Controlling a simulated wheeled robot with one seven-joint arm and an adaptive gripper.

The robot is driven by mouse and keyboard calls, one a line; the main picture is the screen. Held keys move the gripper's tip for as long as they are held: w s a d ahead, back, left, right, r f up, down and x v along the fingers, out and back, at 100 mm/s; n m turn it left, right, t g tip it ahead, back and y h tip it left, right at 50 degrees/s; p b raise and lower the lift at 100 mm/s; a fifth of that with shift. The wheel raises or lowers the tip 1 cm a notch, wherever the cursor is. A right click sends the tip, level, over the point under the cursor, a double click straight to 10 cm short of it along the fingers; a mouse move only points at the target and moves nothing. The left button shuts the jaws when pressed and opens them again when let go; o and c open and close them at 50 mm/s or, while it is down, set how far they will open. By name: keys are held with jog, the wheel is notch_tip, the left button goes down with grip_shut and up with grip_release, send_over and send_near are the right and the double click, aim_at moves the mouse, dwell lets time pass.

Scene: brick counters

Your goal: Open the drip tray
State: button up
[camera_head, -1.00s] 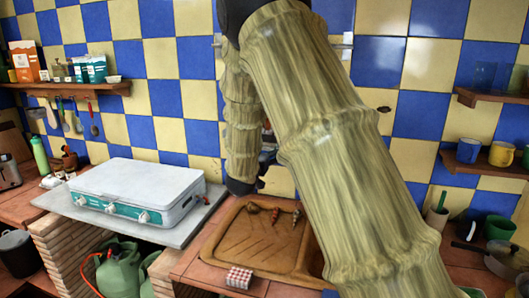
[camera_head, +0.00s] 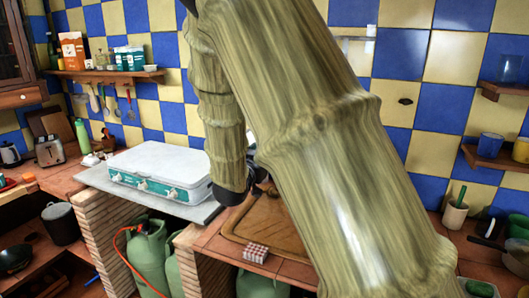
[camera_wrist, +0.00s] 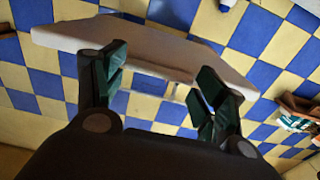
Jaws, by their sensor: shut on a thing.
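I cannot single out a drip tray for certain. The white box-shaped stove (camera_head: 158,160) with a teal front and white knobs stands shut on a grey slab at the centre left. My gripper (camera_wrist: 160,82) fills the lower wrist view, its two dark green fingers apart. A pale panel (camera_wrist: 150,45) spans behind and between them. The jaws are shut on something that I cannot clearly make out. In the head view my gripper is mostly hidden behind my arm, near the stove's right end.
Green gas bottles (camera_head: 150,262) stand below. Shelves (camera_head: 105,73) hang on the tiled wall. A toaster (camera_head: 50,152) stands far left.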

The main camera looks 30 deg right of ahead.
jog(key=shift+v, duration=1)
jog(key=o, duration=1.5)
jog(key=shift+c, duration=0.2)
jog(key=v, duration=1.2)
